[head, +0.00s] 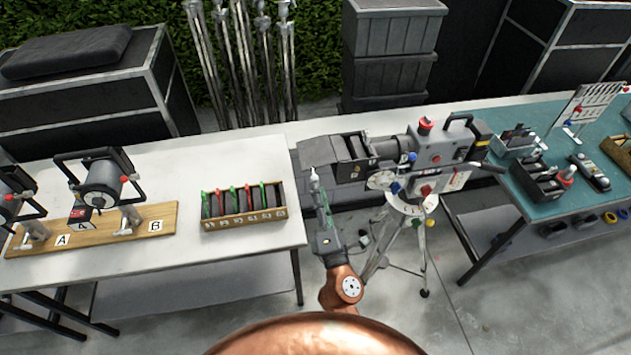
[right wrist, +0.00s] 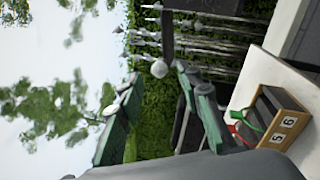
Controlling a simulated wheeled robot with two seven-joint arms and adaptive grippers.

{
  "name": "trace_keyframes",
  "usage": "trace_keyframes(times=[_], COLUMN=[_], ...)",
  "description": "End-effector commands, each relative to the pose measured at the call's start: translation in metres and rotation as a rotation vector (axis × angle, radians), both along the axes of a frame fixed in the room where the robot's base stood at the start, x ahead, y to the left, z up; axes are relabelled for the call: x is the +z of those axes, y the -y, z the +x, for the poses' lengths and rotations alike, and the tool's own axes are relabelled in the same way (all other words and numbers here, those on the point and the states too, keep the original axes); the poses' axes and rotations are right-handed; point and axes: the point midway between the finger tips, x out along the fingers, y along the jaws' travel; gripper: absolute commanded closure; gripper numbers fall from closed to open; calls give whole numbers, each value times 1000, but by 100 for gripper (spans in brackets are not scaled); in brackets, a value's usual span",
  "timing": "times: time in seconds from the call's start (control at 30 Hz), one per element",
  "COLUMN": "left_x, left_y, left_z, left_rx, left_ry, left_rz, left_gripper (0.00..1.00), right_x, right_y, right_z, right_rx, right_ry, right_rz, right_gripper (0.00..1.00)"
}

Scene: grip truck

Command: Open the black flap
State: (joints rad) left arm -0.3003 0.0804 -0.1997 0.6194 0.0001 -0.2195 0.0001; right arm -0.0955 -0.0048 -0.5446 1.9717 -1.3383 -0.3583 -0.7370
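A camera (head: 440,150) stands on a tripod right of the middle in the head view. A dark box with slots (head: 352,147) is on its left end. The black flap (head: 318,152) appears to be the dark panel at that box's left side; its exact edges are hard to tell. My right gripper (head: 315,180) is just below and in front of this panel. In the right wrist view my right gripper (right wrist: 162,115) has its two green-padded fingers apart, with nothing between them. A dark strip (right wrist: 167,35) and a pale round knob (right wrist: 159,69) show beyond the fingertips. My left gripper is out of view.
A white table (head: 150,262) on the left holds a wooden rack (head: 243,220) of numbered slots and a board (head: 90,232) marked A and B with clamped lamps. A teal-topped table (head: 550,200) with tools stands right. Black cases (head: 395,50) stand behind.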

Motion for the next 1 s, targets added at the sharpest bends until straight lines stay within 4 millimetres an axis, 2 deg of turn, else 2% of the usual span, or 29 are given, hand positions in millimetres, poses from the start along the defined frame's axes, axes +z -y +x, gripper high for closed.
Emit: trace_keyframes(times=[0.03,0.2,0.4,1.0], left_x=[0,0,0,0], left_y=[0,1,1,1], left_z=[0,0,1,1], left_rx=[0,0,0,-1], left_ry=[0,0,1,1], left_rz=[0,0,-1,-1], left_gripper=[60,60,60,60], right_x=[-4,-9,-13,-13], right_y=[2,7,9,10], right_z=[-12,-42,-64,-69], right_rx=[-2,-1,0,1], right_ry=[-4,-3,-1,1], right_rz=[-1,0,0,1], right_gripper=[67,67,67,67])
